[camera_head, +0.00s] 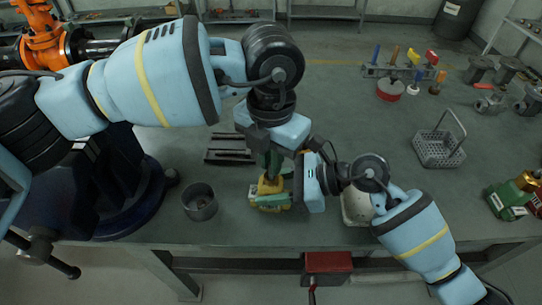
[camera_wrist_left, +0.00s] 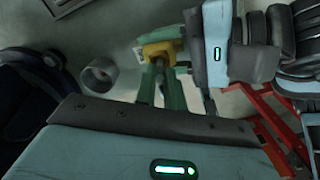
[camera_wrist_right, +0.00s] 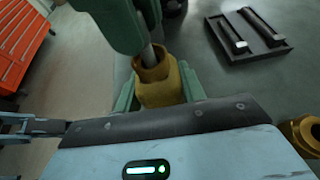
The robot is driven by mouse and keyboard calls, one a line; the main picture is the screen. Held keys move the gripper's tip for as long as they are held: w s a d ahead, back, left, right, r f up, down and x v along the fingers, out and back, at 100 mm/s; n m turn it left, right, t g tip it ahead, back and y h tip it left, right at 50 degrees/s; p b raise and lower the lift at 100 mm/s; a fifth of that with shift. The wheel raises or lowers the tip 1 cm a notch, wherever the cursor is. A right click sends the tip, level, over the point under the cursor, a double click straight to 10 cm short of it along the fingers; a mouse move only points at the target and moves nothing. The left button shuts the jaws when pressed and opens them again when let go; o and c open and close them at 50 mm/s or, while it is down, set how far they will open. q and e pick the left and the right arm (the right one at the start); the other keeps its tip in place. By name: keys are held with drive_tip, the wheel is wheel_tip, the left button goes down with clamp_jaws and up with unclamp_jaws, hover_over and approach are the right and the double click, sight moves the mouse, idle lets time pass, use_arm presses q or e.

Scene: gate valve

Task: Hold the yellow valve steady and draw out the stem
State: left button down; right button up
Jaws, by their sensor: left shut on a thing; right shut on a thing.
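The yellow valve (camera_head: 268,187) sits near the front middle of the bench; it also shows in the left wrist view (camera_wrist_left: 160,49) and the right wrist view (camera_wrist_right: 160,88). My right gripper (camera_head: 284,183) comes in from the right, its green fingers shut on the valve's yellow body. My left gripper (camera_head: 272,163) points down from above, its green fingers shut on the stem. A short length of the grey stem (camera_wrist_right: 149,56) shows in the right wrist view between the left fingers and the valve's open top. The stem's lower end is hidden inside the valve.
A grey cup (camera_head: 200,202) stands left of the valve. A dark tray (camera_head: 228,148) lies behind it. The bench between tray and rack is largely clear.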

use_arm(q)
drive_tip(key=shift+r, duration=0.9)
idle(1.0)
drive_tip(key=shift+r, duration=2.55)
use_arm(e)
drive_tip(key=o, duration=1.3)
drive_tip(key=v, duration=1.2)
drive_tip(key=shift+s, duration=0.1)
